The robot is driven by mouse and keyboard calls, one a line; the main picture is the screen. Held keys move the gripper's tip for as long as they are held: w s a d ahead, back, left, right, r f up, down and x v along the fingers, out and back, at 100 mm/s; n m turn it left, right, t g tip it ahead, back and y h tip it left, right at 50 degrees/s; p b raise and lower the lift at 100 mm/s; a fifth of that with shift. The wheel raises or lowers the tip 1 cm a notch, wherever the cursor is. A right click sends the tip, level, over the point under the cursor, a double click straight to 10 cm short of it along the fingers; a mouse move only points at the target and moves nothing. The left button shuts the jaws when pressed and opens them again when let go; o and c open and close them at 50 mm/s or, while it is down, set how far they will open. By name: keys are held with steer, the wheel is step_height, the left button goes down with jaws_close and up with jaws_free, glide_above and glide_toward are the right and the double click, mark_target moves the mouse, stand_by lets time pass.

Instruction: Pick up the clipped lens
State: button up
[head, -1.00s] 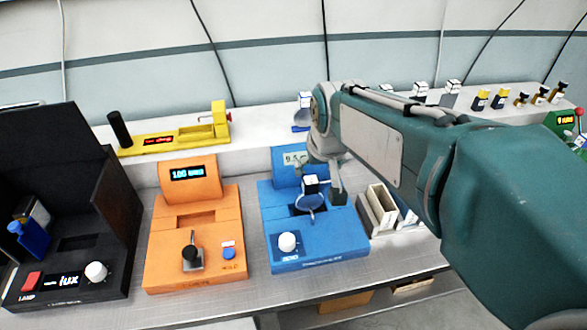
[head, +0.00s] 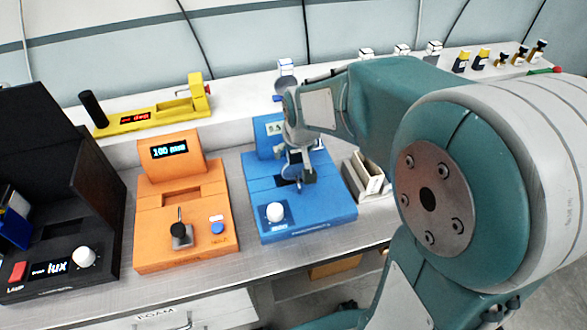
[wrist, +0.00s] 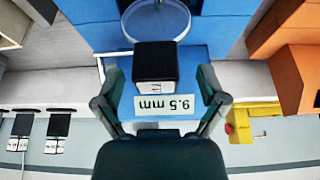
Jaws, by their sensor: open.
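The clipped lens shows in the wrist view as a clear round disc (wrist: 157,19) with a black-and-white block handle (wrist: 156,66). It is at the blue module (head: 335,210), whose slot lies under it. My gripper (wrist: 158,78) is open, with one finger on each side of the handle and visible gaps between. In the head view my gripper (head: 300,168) is low over the blue module and largely hides the lens and its handle. I cannot tell whether the lens is seated in the slot.
The orange module (head: 210,240) is left of the blue one, and the black lamp box (head: 100,245) is farther left. A yellow device (head: 150,119) and several small clipped pieces stand on the back shelf. A pale slotted holder (head: 368,178) is just right of the blue module.

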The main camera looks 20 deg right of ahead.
steer(key=shift+d+f, duration=0.1)
steer(key=shift+d, duration=0.05)
steer(key=shift+c, duration=0.3)
jaws_close()
